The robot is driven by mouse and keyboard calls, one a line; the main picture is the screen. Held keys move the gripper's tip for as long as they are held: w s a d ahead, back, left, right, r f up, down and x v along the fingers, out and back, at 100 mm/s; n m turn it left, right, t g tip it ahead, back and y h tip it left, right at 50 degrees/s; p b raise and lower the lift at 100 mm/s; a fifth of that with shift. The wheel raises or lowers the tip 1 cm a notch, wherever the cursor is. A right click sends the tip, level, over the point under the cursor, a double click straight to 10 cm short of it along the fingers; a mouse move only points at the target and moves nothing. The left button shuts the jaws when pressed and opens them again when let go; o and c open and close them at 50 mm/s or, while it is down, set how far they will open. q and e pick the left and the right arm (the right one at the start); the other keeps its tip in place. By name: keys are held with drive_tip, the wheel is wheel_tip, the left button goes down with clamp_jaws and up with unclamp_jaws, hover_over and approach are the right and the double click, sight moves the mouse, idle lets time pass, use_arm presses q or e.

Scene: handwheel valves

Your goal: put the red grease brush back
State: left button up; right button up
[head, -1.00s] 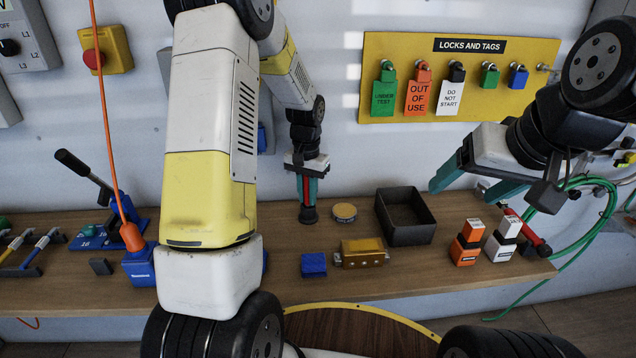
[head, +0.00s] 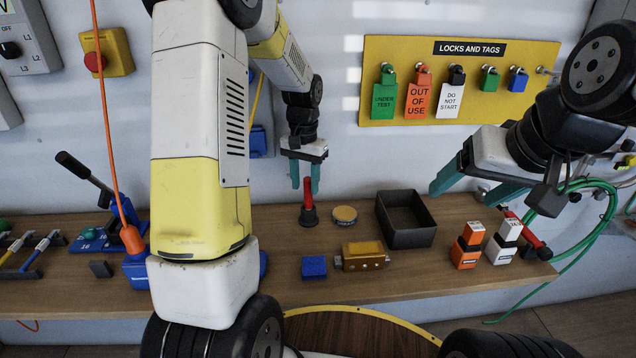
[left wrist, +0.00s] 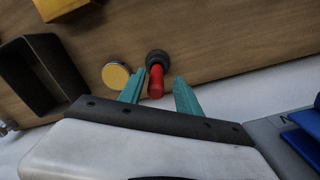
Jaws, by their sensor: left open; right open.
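The red grease brush (head: 308,192) stands upright in a dark round holder (head: 309,217) on the wooden bench, near the wall. My left gripper (head: 305,186) is open just above and around the top of the brush handle, not holding it. In the left wrist view the red handle (left wrist: 156,82) shows beyond and between the open teal fingers (left wrist: 160,92), with the dark holder (left wrist: 158,59) at its far end. My right gripper (head: 468,192) is open and empty above the bench at the right.
A round yellow-topped tin (head: 344,215) stands close right of the holder, with an empty dark tray (head: 410,238) beyond it. A blue block (head: 314,267) and a brass block (head: 362,256) lie in front. Orange and white blocks (head: 466,250) stand right. A red-handled tool (head: 530,238) lies behind them.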

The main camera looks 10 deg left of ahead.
use_arm(q)
drive_tip(key=shift+r, duration=0.95)
drive_tip(key=s+r+n+t, duration=0.1)
drive_tip(key=s+r+t, duration=0.1)
drive_tip(key=s+r, duration=0.8)
drive_tip(key=s+d+r+t+h, duration=0.1)
drive_tip(key=s+r+t, duration=0.1)
drive_tip(key=s, duration=0.5)
drive_tip(key=s+d+r+n+t+h, duration=0.1)
drive_tip(key=s+r+t, duration=0.1)
drive_tip(key=s+r, duration=0.2)
drive_tip(key=shift+s+d+r, duration=0.15)
drive_tip(key=shift+s+d, duration=0.2)
drive_tip(key=shift+s, duration=1)
